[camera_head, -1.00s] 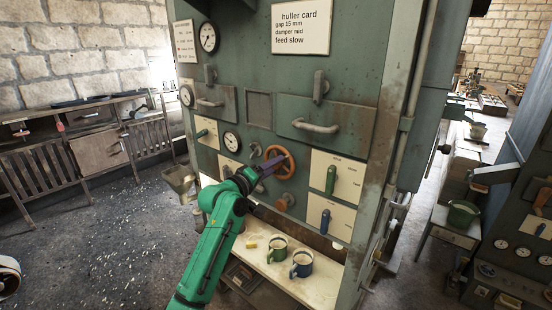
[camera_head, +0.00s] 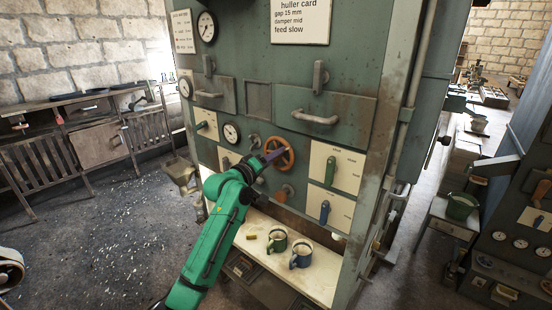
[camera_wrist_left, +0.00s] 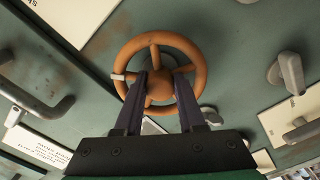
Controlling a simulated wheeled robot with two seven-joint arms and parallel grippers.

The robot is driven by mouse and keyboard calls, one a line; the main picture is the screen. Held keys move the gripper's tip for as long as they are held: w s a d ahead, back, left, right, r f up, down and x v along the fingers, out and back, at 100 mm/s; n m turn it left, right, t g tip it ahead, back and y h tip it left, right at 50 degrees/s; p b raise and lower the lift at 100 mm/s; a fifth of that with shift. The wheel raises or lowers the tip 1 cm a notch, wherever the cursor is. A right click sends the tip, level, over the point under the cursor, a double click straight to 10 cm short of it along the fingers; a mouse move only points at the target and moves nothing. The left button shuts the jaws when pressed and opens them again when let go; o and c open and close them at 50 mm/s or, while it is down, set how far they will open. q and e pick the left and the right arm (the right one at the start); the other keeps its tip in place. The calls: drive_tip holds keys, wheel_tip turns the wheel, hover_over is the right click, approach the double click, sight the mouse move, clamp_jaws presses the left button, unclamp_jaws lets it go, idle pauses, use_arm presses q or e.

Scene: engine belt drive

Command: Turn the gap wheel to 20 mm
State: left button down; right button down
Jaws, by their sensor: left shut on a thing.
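The orange spoked wheel (camera_head: 291,160), which I take for the gap wheel, is on the front of the green machine. It also shows in the left wrist view (camera_wrist_left: 160,89), with a small pale tab on the left of its rim. My left gripper (camera_head: 275,155) reaches the wheel, its dark fingers on either side of the hub in the left wrist view (camera_wrist_left: 161,80), shut on it. A card (camera_head: 301,20) above reads "huller card, gap 15 mm, damper mid, feed slow". No gap scale is readable. My right gripper is out of view.
Green (camera_head: 330,170) and blue (camera_head: 324,211) levers sit right of the wheel. A round gauge (camera_head: 232,132) is to its left. A drawer handle (camera_head: 315,117) juts out above.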

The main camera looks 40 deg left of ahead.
use_arm(q)
drive_tip(key=m+b, duration=0.1)
drive_tip(key=m, duration=0.1)
drive_tip(key=m+b, duration=0.1)
drive_tip(key=shift+f+m, duration=0.2)
drive_tip(key=shift+m, duration=0.2)
drive_tip(key=shift+r+m+b, duration=0.1)
drive_tip(key=shift+m+b, duration=0.45)
drive_tip(key=shift+m, duration=1.45)
drive_tip(key=c, duration=0.8)
unclamp_jaws()
drive_tip(key=shift+s, duration=0.1)
